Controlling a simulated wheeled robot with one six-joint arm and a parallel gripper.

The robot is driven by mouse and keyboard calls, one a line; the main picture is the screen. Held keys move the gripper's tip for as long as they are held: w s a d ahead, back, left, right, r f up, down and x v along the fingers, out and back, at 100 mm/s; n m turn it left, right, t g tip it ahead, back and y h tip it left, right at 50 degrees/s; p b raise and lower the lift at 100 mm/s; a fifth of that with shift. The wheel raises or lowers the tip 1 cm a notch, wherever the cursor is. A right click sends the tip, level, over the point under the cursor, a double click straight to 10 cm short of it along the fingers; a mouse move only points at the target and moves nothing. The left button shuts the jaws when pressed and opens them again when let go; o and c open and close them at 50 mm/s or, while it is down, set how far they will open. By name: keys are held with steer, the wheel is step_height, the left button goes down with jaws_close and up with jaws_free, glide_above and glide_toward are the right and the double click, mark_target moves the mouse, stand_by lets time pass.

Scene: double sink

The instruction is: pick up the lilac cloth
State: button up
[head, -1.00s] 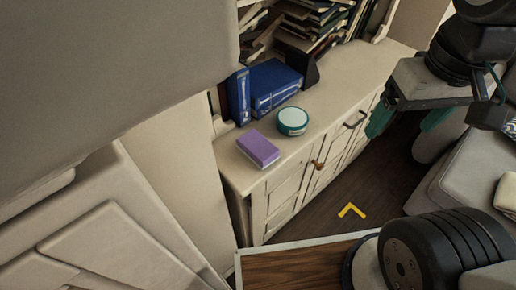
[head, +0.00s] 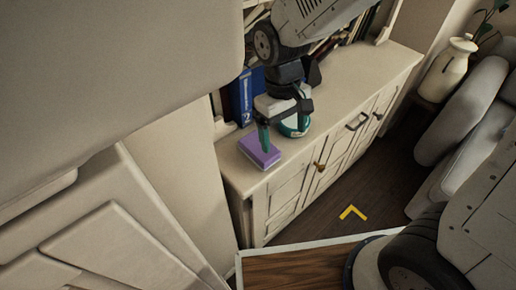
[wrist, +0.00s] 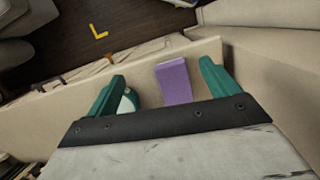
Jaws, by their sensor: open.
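The lilac cloth (head: 254,154) is a folded, block-like purple piece lying on the cabinet top near its left end. My gripper (head: 266,138) is over it with teal fingers pointing down, and one finger partly covers the cloth in the head view. The gripper is open and holds nothing. I cannot tell whether a finger touches the cloth.
A round teal-and-white tin (head: 293,126) stands right beside the gripper, partly behind the left finger in the wrist view (wrist: 127,102). Blue binders (head: 243,98) stand behind. The cabinet top (head: 350,75) is clear to the right. A vase (head: 447,68) stands farther right.

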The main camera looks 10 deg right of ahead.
mark_target(259, 145)
steer(key=shift+n+t, duration=0.3)
steer(key=shift+n, duration=0.1)
steer(key=w+a+f, duration=0.1)
steer(key=a+f, duration=0.1)
steer(key=w+a+f, duration=0.1)
steer(key=w, duration=0.1)
steer(key=shift+w+a+f, duration=0.1)
steer(key=shift+a+f, duration=0.3)
steer(key=shift+w+a+t+y, duration=0.2)
steer(key=shift+w+a, duration=0.1)
steer(key=shift+w, duration=0.3)
steer(key=shift+w+a+t+y, duration=0.1)
steer(key=shift+w+a+t, duration=0.15)
steer(key=shift+w, duration=0.3)
steer(key=shift+w+a, duration=0.1)
steer(key=shift+w, duration=0.05)
step_height(259, 145, down, 8)
steer(key=shift+r, duration=0.25)
steer(key=c, duration=1.1)
steer(key=shift+r, duration=0.15)
